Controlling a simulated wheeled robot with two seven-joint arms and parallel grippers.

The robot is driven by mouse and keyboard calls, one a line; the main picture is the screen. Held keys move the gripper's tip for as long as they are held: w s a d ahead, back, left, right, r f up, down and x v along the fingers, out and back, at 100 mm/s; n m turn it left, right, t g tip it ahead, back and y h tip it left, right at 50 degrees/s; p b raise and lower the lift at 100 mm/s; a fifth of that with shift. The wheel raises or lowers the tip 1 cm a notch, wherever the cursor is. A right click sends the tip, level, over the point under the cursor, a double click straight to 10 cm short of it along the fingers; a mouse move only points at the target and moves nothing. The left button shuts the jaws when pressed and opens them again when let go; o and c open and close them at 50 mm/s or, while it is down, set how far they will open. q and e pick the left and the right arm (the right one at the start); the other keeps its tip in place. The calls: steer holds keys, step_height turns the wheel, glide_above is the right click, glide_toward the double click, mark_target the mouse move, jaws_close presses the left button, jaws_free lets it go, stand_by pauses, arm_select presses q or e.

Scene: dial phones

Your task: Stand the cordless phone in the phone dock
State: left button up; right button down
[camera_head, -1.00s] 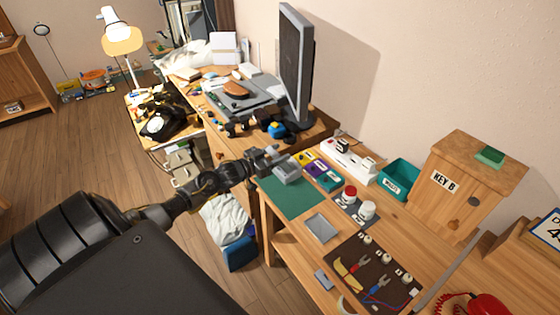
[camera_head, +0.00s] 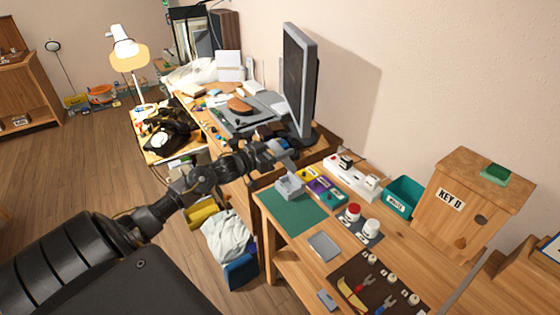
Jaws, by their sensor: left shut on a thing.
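My left gripper (camera_head: 277,151) reaches in from the left and is shut on a small grey thing, which I take to be the cordless phone (camera_head: 285,167). It is small in the picture and partly hidden by the fingers. The grey phone dock (camera_head: 290,188) stands on the green mat (camera_head: 291,213) near the far left end of the wooden bench. The held phone is just above or at the top of the dock; I cannot tell whether they touch. My right gripper is not in view.
Yellow and purple items (camera_head: 324,190) lie right of the dock. A white power strip (camera_head: 351,180), a teal bin (camera_head: 403,195), red and white jars (camera_head: 351,213) and a wooden key box (camera_head: 470,210) stand farther right. A monitor (camera_head: 300,85) stands behind.

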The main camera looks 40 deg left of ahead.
arm_select(q)
steer(key=shift+r, duration=0.75)
steer(key=w+d+r+g+p, duration=0.1)
steer(key=w+r+p, duration=0.2)
steer(key=r+p, duration=0.15)
steer(key=w+r+g+p, duration=0.1)
steer(key=w+r+p, duration=0.1)
steer(key=r+p, duration=0.3)
step_height(320, 180, down, 8)
steer(key=g+y+p, duration=0.1)
steer(key=g, duration=0.2)
steer(key=shift+w+r+g+y+p, duration=0.15)
steer(key=shift+w+g+y+p, duration=0.05)
steer(key=shift+g+y+p, duration=0.15)
steer(key=shift+d, duration=0.15)
